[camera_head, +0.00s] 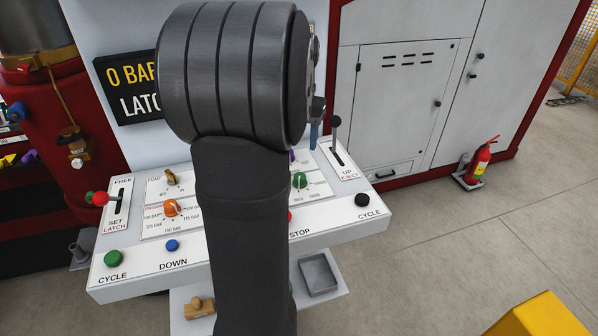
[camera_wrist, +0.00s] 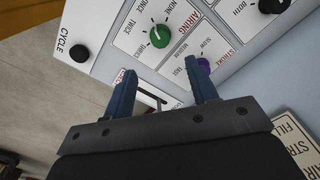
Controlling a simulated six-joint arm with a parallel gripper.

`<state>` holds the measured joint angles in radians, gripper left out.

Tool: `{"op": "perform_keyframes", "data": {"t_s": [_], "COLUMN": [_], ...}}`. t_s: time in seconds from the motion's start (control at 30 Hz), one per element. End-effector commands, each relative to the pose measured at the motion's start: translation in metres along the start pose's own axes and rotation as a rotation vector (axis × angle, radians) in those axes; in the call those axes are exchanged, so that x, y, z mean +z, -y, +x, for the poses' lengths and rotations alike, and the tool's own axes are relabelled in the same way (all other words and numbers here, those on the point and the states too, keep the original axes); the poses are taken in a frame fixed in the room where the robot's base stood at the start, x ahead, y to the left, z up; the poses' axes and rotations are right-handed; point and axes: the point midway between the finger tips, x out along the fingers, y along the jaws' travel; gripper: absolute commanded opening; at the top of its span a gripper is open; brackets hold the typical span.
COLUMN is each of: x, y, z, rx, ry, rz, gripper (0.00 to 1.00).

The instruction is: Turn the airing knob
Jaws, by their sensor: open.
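The airing knob is a green knob (camera_head: 299,180) on the right part of the sloped white control panel. In the wrist view the green knob (camera_wrist: 160,36) sits in a labelled box with NONE, ONCE and TWICE around it, beyond my fingertips. My gripper (camera_wrist: 158,66) is open and empty, its two blue fingers apart, and touches no knob that I can see. In the head view only a bit of a blue finger (camera_head: 314,136) shows beside my arm, which hides the rest of the gripper and the panel's middle.
A purple knob (camera_wrist: 204,64) is close by the right fingertip. A black CYCLE button (camera_head: 362,200) and the UP/EJECT lever (camera_head: 336,122) flank the green knob. An orange knob (camera_head: 172,208) and a green CYCLE button (camera_head: 113,258) are on the left. A grey tray (camera_head: 319,274) is below.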

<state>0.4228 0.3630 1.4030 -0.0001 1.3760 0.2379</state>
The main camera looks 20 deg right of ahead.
Motion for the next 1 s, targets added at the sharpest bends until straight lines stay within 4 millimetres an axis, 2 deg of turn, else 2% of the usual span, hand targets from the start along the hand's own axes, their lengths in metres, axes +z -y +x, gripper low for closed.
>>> {"op": "perform_keyframes", "data": {"t_s": [0.03,0.3,0.5,0.7,0.97,1.0], "x": [0.001,0.001,0.0,0.0,0.0,0.0], "y": [0.0,0.0,0.0,0.0,0.0,0.0], "z": [0.013,0.071,0.101,0.114,0.115,0.115], "rx": [0.001,0.001,0.001,0.001,0.0,0.0], "ry": [0.005,0.003,0.002,0.001,-0.001,-0.001], "rz": [0.0,0.0,0.0,0.0,0.0,0.0], "gripper": [0.53,0.53,0.53,0.53,0.53,0.47]}}
